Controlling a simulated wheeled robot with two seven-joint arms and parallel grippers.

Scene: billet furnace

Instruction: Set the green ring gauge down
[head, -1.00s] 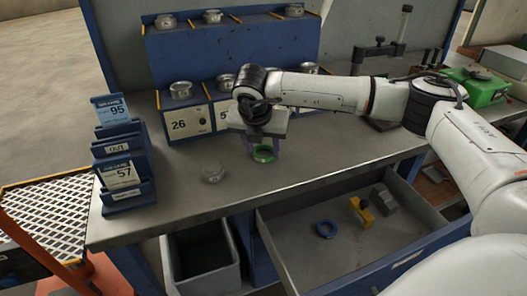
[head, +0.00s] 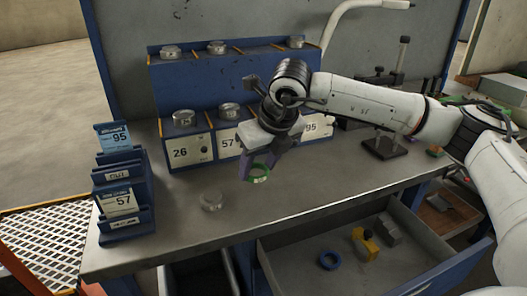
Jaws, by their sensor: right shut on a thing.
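My right gripper (head: 256,163) is shut on the green ring gauge (head: 258,174). My left gripper is not in view.
A blue rack with metal rings and number cards (head: 184,151) stands behind my gripper. A blue card holder (head: 122,195) stands at the left.

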